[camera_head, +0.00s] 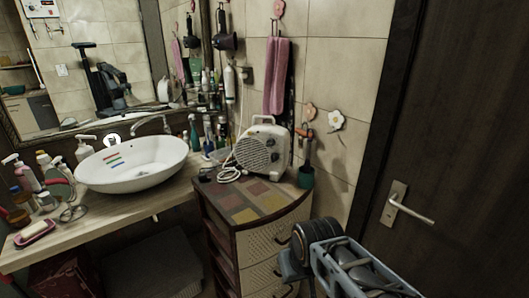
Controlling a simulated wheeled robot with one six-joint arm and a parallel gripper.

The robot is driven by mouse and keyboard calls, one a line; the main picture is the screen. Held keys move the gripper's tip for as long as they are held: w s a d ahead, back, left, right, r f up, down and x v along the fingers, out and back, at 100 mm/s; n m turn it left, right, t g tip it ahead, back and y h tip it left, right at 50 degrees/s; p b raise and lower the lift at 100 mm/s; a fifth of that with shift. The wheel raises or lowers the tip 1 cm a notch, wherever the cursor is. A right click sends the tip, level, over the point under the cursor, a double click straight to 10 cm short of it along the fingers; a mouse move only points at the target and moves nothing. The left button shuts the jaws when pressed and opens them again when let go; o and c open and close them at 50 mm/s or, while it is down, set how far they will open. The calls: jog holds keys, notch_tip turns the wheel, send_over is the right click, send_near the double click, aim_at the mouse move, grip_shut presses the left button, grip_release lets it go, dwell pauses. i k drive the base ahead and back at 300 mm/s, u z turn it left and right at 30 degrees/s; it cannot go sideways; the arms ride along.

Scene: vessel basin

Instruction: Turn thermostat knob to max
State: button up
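A white fan heater (264,150) with a top handle and a round front grille stands upright on the drawer cabinet. Small dark round marks, possibly knobs, show on its front at the right of the grille. They are too small to tell which is the thermostat knob or how it is set. A dark jointed part and blue-grey pieces at the bottom right look like my arm. No gripper fingers can be made out, and nothing touches the heater.
The heater's pale cord lies coiled on the cabinet top (250,200). A green cup (305,177) stands close right of the heater. Bottles and the white basin (133,163) are to the left. A pink towel (276,76) hangs behind. A dark door (462,110) is at right.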

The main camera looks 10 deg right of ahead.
aim_at(270, 141)
jog(key=k, duration=0.5)
jog(key=z, duration=0.75)
jog(key=i, duration=1)
jog(key=u, duration=1.85)
